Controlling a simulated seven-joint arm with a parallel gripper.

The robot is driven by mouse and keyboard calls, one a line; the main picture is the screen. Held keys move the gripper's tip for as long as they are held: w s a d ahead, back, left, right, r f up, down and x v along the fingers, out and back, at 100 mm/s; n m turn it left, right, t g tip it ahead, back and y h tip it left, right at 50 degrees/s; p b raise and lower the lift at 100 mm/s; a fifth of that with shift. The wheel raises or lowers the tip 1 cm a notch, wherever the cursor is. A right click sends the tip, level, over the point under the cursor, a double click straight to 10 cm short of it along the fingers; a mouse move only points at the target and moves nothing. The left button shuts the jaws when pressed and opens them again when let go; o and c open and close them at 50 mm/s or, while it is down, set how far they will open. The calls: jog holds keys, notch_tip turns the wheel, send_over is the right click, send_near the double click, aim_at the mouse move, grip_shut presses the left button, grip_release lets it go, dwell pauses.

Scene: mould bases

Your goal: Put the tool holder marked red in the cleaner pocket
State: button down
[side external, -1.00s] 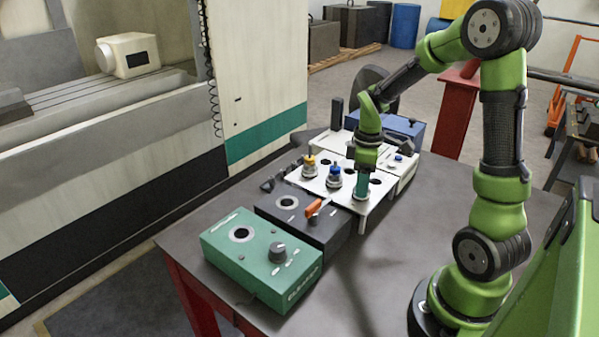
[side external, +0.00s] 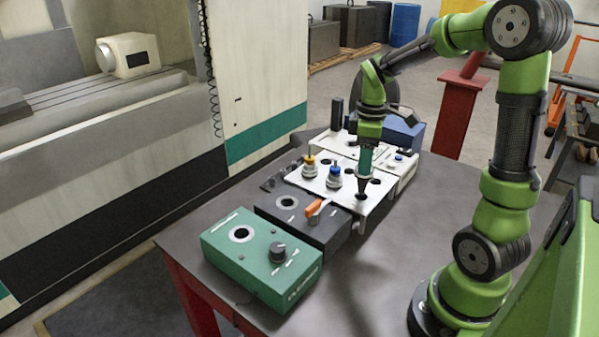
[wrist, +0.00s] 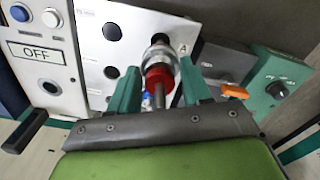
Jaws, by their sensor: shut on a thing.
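My gripper (side external: 365,163) is above the right part of the white rack plate (side external: 342,195), pointing down. It is shut on the tool holder marked red (wrist: 158,76), whose red ring and metal body show between the two green fingers in the wrist view. In the side view its dark lower end (side external: 362,187) hangs below the fingers, at or just above the plate; the exact gap is unclear. The cleaner is the green box (side external: 262,262) at the front of the table, with a round ringed pocket (side external: 241,234) and a dark knob. The pocket looks empty.
A yellow-topped holder (side external: 310,167) and a blue-topped holder (side external: 335,177) stand in the rack left of my gripper. A dark box with a ringed hole (side external: 287,203) and an orange lever (side external: 315,208) lies between rack and cleaner. The table's right side is clear.

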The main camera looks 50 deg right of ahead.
jog(key=r, duration=0.2)
jog(key=a+r, duration=0.1)
jog(key=shift+w, duration=0.3)
jog(key=w+a+r+n, duration=0.2)
jog(key=w+a+n, duration=0.4)
jog(key=a, duration=0.7)
jog(key=w+a+r+n, duration=0.1)
jog(key=w+a+n, duration=0.2)
jog(key=w+a, duration=0.8)
jog(key=s+a+f, duration=0.1)
jog(key=f, duration=0.5)
jog(key=s+a+f, duration=0.1)
jog(key=s+f, duration=0.1)
jog(key=f, duration=0.4)
jog(key=shift+s+a, duration=0.25)
jog(key=shift+s, duration=0.05)
jog(key=c, duration=0.7)
grip_release()
jog(key=shift+o, duration=0.2)
jog(key=shift+r, duration=0.1)
